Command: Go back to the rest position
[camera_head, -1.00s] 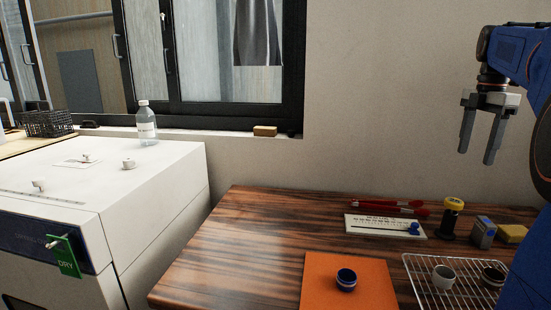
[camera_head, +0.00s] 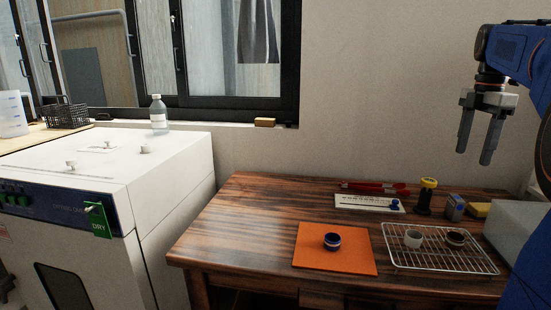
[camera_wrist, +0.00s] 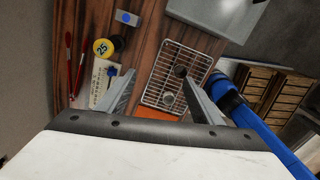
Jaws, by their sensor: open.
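My gripper (camera_head: 476,138) hangs at the upper right of the head view, raised well above the right side of the wooden table. Its two fingers point down, spread apart, with nothing between them. In the wrist view the open fingers (camera_wrist: 160,100) show over the table with a wire rack (camera_wrist: 177,72) below them. My blue arm fills the right edge of the head view.
The wooden table (camera_head: 225,235) holds an orange mat (camera_head: 310,258) with a blue cup (camera_head: 332,241), a wire rack (camera_head: 445,262) with two small cups, a card (camera_head: 360,202), red tools (camera_head: 375,187) and a black-yellow bottle (camera_head: 426,196). A white oven (camera_head: 165,175) stands left. Space around my gripper is clear.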

